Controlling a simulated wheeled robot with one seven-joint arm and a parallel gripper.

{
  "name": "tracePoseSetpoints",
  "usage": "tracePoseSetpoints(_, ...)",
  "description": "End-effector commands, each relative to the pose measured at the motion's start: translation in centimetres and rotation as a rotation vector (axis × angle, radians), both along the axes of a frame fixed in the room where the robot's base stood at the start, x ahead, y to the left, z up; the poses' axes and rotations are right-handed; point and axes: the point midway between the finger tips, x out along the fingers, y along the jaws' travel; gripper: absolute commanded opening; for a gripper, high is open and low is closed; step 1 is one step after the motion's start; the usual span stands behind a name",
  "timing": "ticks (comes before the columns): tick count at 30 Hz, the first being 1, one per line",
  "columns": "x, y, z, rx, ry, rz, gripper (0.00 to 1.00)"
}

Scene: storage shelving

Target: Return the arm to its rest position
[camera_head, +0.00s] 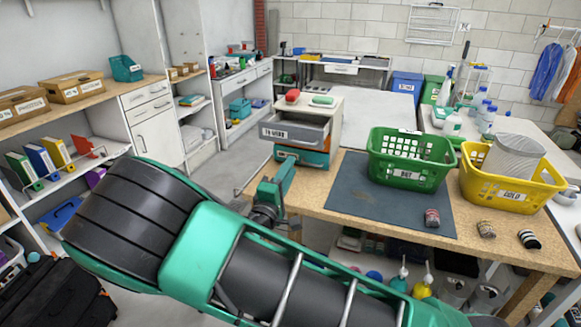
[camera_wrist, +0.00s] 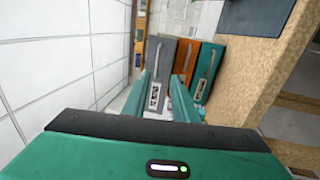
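My gripper (camera_head: 279,182) is at the left edge of the wooden workbench, in front of a small drawer unit (camera_head: 314,160). My green arm crosses the foreground below it. In the wrist view, the two green fingers of my gripper (camera_wrist: 162,80) are apart, with no object visible between them. Beyond the fingers are the grey drawer (camera_wrist: 183,62), an orange drawer (camera_wrist: 208,60) and a green drawer (camera_wrist: 207,85). In the head view, the labelled grey drawer (camera_head: 292,132) is pulled out. The gripper appears short of the drawer fronts; I see no contact.
A green basket (camera_head: 409,174) and a yellow basket (camera_head: 498,195) stand on the workbench (camera_head: 340,206). Several small cans, including a red one (camera_head: 432,218), are near its front edge. White shelving (camera_head: 110,105) with boxes lines the left. Floor (camera_head: 222,163) is free between.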

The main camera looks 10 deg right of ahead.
Motion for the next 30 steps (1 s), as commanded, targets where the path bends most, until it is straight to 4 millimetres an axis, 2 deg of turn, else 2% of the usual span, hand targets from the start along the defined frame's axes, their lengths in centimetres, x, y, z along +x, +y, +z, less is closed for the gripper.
tracePoseSetpoints(8,0.0,-0.2,0.0,0.002,0.001,-0.004,0.25)
tracePoseSetpoints(11,0.0,-1.9,0.0,0.033,0.01,-0.043,0.25)
tracePoseSetpoints(14,-0.2,-5.9,-0.2,0.112,0.036,-0.135,0.25)
tracePoseSetpoints(16,-0.9,-9.6,-0.7,0.191,0.062,-0.227,0.25)
tracePoseSetpoints(18,-1.9,-13.5,-1.3,0.281,0.091,-0.325,0.25)
tracePoseSetpoints(21,-4.0,-18.3,-2.3,0.409,0.13,-0.46,0.25)
tracePoseSetpoints(24,-6.5,-22.2,-3.2,0.538,0.164,-0.585,0.25)
tracePoseSetpoints(30,-12.3,-27.6,-4.7,0.795,0.229,-0.801,0.25)
